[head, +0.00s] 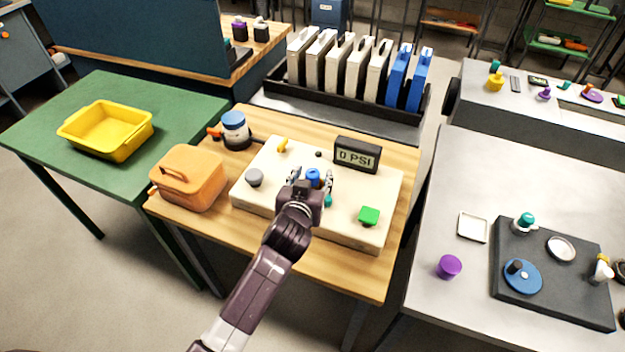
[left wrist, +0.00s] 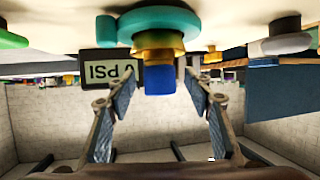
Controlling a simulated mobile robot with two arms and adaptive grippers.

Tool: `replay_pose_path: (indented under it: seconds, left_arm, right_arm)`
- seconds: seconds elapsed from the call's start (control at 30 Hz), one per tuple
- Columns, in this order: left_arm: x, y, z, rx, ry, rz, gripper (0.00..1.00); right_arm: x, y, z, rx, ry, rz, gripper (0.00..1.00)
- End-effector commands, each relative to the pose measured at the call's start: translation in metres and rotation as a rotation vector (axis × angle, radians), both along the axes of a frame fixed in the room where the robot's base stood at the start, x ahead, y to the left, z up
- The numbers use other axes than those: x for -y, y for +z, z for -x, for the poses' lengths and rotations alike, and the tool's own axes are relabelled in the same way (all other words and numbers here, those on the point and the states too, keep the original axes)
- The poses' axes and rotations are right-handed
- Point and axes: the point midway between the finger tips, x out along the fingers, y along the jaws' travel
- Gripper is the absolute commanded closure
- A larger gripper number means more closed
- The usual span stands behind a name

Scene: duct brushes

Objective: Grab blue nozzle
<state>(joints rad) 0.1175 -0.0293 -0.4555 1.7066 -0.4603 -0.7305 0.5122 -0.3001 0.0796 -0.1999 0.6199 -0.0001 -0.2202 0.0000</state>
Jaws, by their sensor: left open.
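The blue nozzle (head: 313,176) stands on the cream board (head: 258,211) on the wooden table. In the left wrist view, which looks upside down, the blue nozzle (left wrist: 159,80) shows below a yellow ring (left wrist: 158,41) and a wide teal base (left wrist: 155,18). My left gripper (head: 311,183) is open at the nozzle, with its fingers spread on either side. In the left wrist view the open fingers (left wrist: 161,88) flank the blue tip, with gaps on both sides. My right gripper is not in view.

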Motion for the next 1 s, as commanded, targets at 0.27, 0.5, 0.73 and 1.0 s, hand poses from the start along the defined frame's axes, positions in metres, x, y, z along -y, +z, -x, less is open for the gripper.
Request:
replay_pose_path:
  seconds: [0.27, 0.5, 0.73, 1.0]
  left_arm:
    - [0.0, 0.0, 0.0, 0.001, 0.0, 0.0, 0.66]
    - [0.0, 0.0, 0.0, 0.0, 0.0, 0.0, 0.92]
    - [0.0, 0.001, 0.0, 0.001, 0.0, 0.0, 1.0]
    - [-0.001, 0.01, -0.002, 0.002, 0.0, 0.0, 1.0]
  right_arm:
    - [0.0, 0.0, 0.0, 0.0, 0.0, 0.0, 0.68]
    - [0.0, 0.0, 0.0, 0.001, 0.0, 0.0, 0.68]
    - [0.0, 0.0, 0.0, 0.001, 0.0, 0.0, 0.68]
    - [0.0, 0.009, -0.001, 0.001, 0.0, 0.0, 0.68]
